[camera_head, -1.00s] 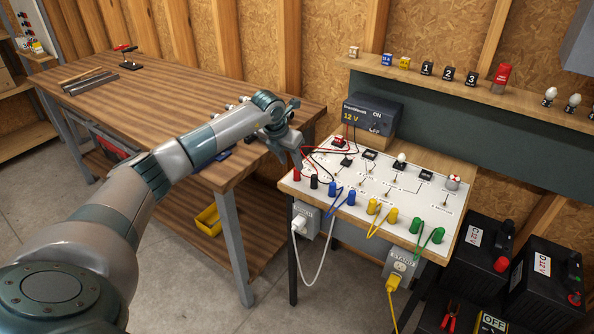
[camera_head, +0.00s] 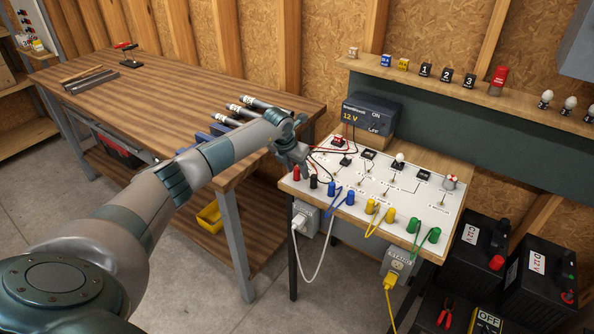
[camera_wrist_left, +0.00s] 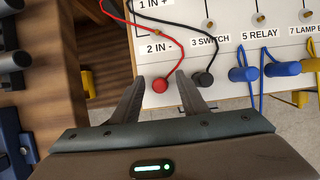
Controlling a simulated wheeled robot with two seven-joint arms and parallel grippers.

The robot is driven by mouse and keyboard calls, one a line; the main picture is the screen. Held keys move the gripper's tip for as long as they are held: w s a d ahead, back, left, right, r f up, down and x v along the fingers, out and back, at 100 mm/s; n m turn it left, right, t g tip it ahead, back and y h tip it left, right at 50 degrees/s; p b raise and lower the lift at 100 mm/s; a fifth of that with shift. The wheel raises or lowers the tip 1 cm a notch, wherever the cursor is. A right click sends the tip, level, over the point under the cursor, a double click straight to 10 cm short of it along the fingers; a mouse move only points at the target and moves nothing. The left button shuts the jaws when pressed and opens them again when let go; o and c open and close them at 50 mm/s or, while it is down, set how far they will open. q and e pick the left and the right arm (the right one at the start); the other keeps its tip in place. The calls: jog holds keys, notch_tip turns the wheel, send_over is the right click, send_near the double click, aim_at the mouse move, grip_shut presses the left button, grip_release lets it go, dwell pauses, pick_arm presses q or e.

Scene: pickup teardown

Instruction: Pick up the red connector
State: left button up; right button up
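The red connector (camera_head: 296,174) stands at the near left corner of the white circuit board (camera_head: 432,196). In the left wrist view the red connector (camera_wrist_left: 160,85) has a red wire running up from it. My left gripper (camera_head: 303,168) is right beside it, pointing down at the board. In the wrist view its two fingers (camera_wrist_left: 160,78) are apart, one on each side of the red connector, with a gap on both sides. The black connector (camera_wrist_left: 204,79) is just outside the right finger. My right gripper does not show.
Blue connectors (camera_head: 341,194), yellow connectors (camera_head: 381,211) and green connectors (camera_head: 424,231) line the board's front edge. A power supply (camera_head: 371,117) stands behind. The wooden workbench (camera_head: 172,105) is left of the board, across a gap. Red and black wires cross near the gripper.

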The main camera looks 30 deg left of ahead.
pick_arm(q)
jog(key=shift+f, duration=0.2)
dwell(0.3)
grip_shut()
jog(key=shift+w+r, duration=0.1)
